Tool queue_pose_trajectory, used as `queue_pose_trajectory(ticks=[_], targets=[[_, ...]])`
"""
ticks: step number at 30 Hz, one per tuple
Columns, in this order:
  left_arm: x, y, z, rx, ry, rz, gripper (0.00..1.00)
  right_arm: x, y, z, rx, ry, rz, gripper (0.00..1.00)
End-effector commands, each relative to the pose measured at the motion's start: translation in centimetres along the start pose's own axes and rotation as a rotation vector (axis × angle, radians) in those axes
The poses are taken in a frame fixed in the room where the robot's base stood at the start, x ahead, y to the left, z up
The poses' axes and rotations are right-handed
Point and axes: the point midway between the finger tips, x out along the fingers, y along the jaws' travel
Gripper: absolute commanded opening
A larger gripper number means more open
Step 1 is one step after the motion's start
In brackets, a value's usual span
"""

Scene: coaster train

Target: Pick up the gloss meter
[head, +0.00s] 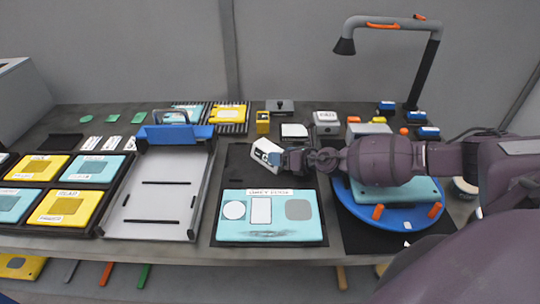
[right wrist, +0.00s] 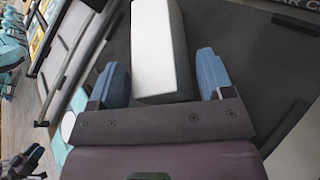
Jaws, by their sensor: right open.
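The gloss meter appears to be the small white block-like device (head: 266,151) with a dark and blue face, at the middle of the bench in the head view. In the right wrist view it shows as a pale block (right wrist: 158,45) lying between the two blue fingers. In the head view the right gripper (head: 284,158) reaches in from the right, and hides part of the device. My left gripper is not in view.
A light blue panel (head: 270,234) lies in front of the device. A grey tray (head: 155,205) stands to the left, beside yellow and blue panels. A blue turntable (head: 390,220) lies under my right arm. Small boxes and a lamp (head: 390,24) stand behind.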

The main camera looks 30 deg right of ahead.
Motion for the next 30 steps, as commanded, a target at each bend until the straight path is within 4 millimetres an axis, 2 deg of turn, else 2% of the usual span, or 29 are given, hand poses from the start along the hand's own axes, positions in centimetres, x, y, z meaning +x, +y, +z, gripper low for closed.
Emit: queue_pose_trajectory(ticks=[3,10,20,26,30], targets=[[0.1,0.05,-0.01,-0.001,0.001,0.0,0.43,0.79,-0.02,-0.02,-0.001,0.001,0.0,0.74],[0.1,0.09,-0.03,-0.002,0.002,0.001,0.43,0.86,-0.01,-0.04,0.0,0.001,0.0,0.74],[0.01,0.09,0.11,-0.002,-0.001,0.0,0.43,0.85,0.0,0.07,0.0,-0.001,0.0,0.26],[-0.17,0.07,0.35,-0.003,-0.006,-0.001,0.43,0.83,0.01,0.1,0.0,-0.001,0.0,0.26],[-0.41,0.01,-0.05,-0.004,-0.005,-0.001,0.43,0.57,0.27,0.82,-0.001,-0.002,0.0,0.26]])
